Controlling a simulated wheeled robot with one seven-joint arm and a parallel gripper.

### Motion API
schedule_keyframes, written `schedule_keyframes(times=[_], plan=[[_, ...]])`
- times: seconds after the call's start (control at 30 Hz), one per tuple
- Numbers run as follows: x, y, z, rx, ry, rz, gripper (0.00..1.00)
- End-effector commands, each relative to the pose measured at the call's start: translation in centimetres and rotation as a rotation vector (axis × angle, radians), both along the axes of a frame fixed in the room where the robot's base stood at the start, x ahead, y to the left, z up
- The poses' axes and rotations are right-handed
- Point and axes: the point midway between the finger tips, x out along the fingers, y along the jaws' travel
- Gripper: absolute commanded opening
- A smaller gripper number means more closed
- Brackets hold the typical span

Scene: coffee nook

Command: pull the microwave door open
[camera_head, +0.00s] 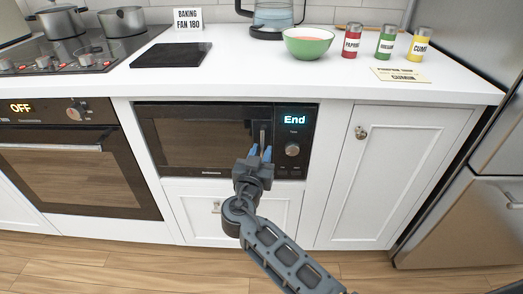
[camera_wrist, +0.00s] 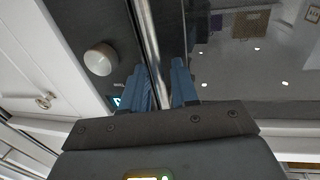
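The microwave (camera_head: 292,172) is built into the white cabinet below the counter. Its dark glass door (camera_head: 200,140) is closed and flush with the frame. A vertical metal handle (camera_head: 263,132) is at the door's right edge, and it also shows in the wrist view (camera_wrist: 147,35). My gripper (camera_head: 260,153) is in front of the handle's lower part. In the wrist view my gripper's blue fingers (camera_wrist: 160,85) stand apart, one on each side of the handle bar. I see no clear grip on the bar.
The control panel right of the handle has a knob (camera_head: 292,149) and a display reading "End" (camera_head: 294,119). An oven (camera_head: 75,165) is at left. White cabinet doors (camera_head: 388,175) are below and right. A green bowl (camera_head: 308,45) and several spice jars stand on the counter (camera_head: 250,75).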

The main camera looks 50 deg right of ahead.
Motion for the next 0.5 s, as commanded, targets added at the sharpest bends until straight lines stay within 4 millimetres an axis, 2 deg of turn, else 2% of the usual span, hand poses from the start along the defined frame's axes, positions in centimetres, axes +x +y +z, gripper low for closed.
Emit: schedule_keyframes(times=[0.13, 0.4, 0.5], plan=[[0.41, -0.93, 0.0, 0.0, 0.0, -0.001, 0.29], [0.47, -1.03, -0.03, 0.0, 0.001, 0.0, 0.29], [0.48, -1.01, -0.02, 0.0, 0.001, 0.0, 0.2]])
